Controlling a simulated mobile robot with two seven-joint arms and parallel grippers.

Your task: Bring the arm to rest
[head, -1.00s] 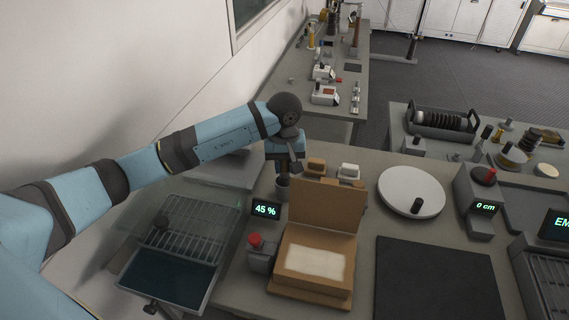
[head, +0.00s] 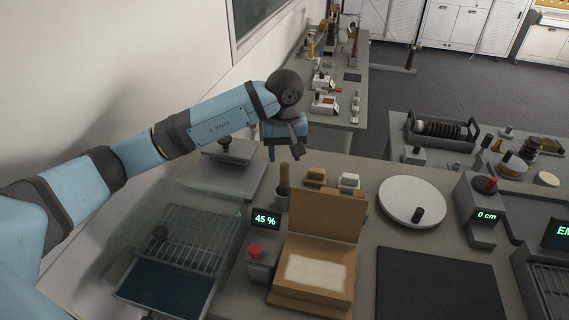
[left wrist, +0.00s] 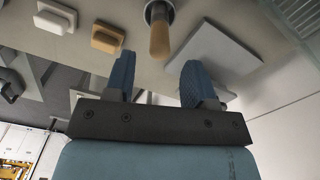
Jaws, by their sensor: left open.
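My left arm comes in from the left in the head view, and its gripper (head: 285,152) hangs above the back of the bench. In the left wrist view its two blue fingers (left wrist: 157,80) are spread apart with nothing between them. A pestle with a brown handle (head: 284,178) stands in a grey mortar (head: 282,201) below the gripper. The pestle handle (left wrist: 160,40) also shows beyond the fingers in the left wrist view, apart from them. My right gripper is not in view.
An open brown box (head: 325,215) stands in front of the mortar, beside a 45 % display (head: 265,220). A glass-covered rack (head: 180,240) is at left. A white round plate (head: 412,200) and a dark mat (head: 440,285) lie to the right.

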